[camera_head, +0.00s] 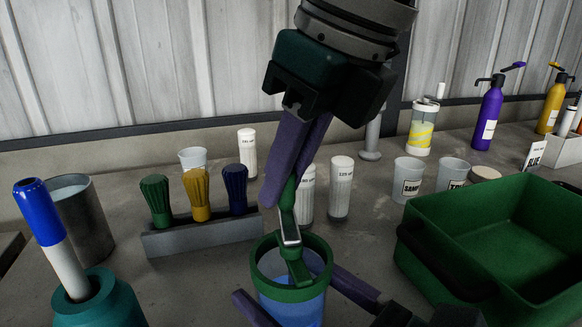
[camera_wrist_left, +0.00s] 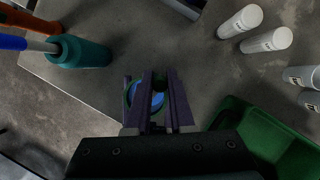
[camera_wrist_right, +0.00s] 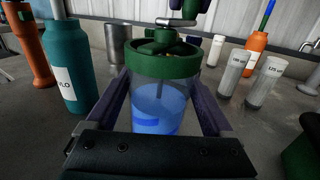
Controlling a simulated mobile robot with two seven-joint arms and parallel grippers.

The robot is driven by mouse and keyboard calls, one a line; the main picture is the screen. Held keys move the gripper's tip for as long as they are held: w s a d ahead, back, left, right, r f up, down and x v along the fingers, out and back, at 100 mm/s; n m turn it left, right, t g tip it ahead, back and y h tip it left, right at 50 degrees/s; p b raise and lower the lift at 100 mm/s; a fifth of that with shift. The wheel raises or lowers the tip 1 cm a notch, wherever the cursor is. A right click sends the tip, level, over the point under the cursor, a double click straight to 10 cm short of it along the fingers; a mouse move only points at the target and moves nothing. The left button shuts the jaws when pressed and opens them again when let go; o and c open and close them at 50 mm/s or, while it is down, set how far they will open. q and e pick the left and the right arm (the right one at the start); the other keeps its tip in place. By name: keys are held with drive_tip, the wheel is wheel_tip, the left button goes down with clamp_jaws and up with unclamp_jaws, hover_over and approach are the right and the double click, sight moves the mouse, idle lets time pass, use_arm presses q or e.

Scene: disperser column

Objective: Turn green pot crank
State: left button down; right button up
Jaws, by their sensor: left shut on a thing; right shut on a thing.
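The green pot (camera_head: 294,301) is a clear cup with a green rim and blue liquid, standing at the table's near middle. The right wrist view shows it close up (camera_wrist_right: 158,66). Its green and metal crank (camera_head: 289,234) rises from the lid. In the left wrist view the pot (camera_wrist_left: 157,99) shows partly between these fingers. My right gripper (camera_wrist_right: 163,100) is low, with one finger on each side of the pot's body, shut on it.
A green crate (camera_head: 440,262) stands close on the right. A grey rack (camera_head: 205,234) with green, yellow and blue brushes stands at left. White vials (camera_head: 341,188) stand behind the pot. A teal bottle (camera_head: 95,305) is at near left. Table between rack and pot is clear.

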idle(0.4)
use_arm(q)
drive_tip(key=c, duration=0.8)
unclamp_jaws()
drive_tip(key=shift+o, duration=0.2)
drive_tip(key=v, duration=1.2)
